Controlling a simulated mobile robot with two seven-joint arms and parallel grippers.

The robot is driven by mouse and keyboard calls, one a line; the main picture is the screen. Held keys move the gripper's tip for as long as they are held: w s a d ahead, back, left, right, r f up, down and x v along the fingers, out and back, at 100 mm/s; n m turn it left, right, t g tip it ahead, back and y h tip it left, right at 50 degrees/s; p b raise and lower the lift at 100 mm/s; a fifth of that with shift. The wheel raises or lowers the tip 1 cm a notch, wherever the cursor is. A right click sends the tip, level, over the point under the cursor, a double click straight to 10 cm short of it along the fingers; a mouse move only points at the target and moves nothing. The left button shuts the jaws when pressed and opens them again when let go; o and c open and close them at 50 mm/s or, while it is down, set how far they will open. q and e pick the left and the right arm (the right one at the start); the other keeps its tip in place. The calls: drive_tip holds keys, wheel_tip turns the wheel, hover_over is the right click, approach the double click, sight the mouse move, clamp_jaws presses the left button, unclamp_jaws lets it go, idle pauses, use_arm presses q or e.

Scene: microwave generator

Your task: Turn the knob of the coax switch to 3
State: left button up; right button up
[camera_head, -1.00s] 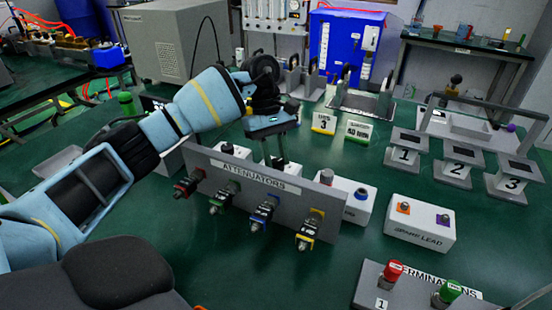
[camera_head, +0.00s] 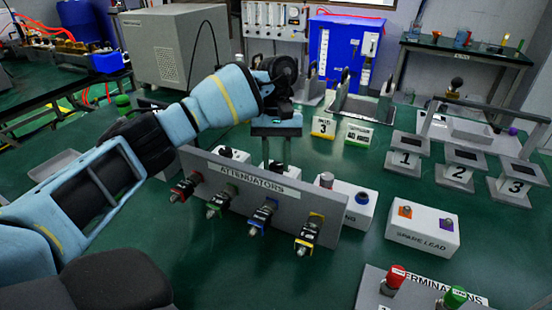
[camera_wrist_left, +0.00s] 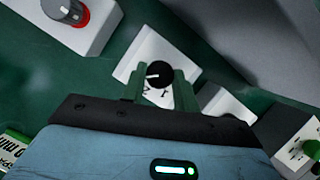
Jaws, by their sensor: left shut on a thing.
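The coax switch appears to be the white box (camera_wrist_left: 134,70) with a round black knob (camera_wrist_left: 158,73) in the left wrist view. A white pointer mark on the knob points to the left of that picture. In the head view, my left gripper (camera_head: 276,152) reaches down behind the attenuators panel, which hides most of the switch. My right gripper is not in view.
The grey attenuators panel (camera_head: 330,215), with several coloured connectors, stands just in front of the gripper. White boxes flank the switch, one with a red-ringed knob (camera_wrist_left: 66,10). The spare lead box (camera_head: 425,233) and numbered stands (camera_head: 407,152) are to the right. Green bench between them is clear.

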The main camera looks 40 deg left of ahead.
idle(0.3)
use_arm(q)
drive_tip(key=o, duration=1)
drive_tip(key=p+v, duration=0.1)
drive_tip(key=v, duration=0.5)
drive_tip(key=shift+r+p, duration=0.1)
drive_tip(key=shift+p, duration=0.25)
drive_tip(key=shift+v, duration=0.85)
drive_tip(key=shift+w, duration=0.1)
